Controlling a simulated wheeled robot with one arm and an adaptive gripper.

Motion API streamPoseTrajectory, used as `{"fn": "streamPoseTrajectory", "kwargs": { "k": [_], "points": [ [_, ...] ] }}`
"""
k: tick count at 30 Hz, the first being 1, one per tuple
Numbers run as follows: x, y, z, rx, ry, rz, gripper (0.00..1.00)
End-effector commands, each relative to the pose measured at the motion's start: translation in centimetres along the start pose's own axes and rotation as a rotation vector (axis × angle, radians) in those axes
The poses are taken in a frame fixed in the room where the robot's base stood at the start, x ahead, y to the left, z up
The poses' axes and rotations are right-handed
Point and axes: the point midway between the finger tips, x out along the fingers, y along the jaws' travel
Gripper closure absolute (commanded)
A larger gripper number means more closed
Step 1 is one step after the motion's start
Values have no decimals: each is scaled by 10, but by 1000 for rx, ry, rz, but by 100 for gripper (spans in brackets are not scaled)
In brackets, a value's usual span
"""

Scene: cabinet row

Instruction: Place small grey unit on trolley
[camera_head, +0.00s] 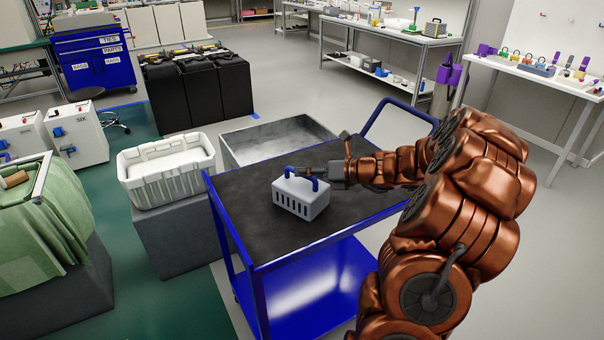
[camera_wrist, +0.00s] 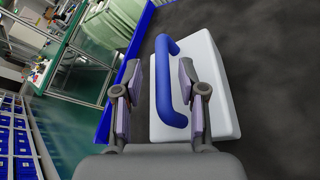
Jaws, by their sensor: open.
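The small grey unit (camera_head: 301,198) is a light grey box with dark slots in its side and a blue handle on top. It rests upright on the black top of the blue trolley (camera_head: 245,205), near the front left edge. My gripper (camera_head: 316,175) is at the blue handle from the right side. In the wrist view the unit (camera_wrist: 218,90) lies below my gripper (camera_wrist: 155,95). The two fingers are apart, one on each side of the blue handle (camera_wrist: 170,85). I cannot tell whether either finger touches the handle.
A white basket (camera_head: 165,170) stands on a grey block left of the trolley. A grey open bin (camera_head: 270,140) is behind it. The trolley's blue push rail (camera_head: 400,105) rises at the back right. The trolley top behind the unit is clear.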

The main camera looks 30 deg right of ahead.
Motion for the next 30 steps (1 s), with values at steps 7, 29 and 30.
{"fn": "streamPoseTrajectory", "kwargs": {
  "k": [7,29,30],
  "points": [
    [-49,-1,1,0,-3,-6,59],
    [-88,16,-5,-57,42,24,59],
    [-80,28,-8,-101,71,43,59]
  ]
}}
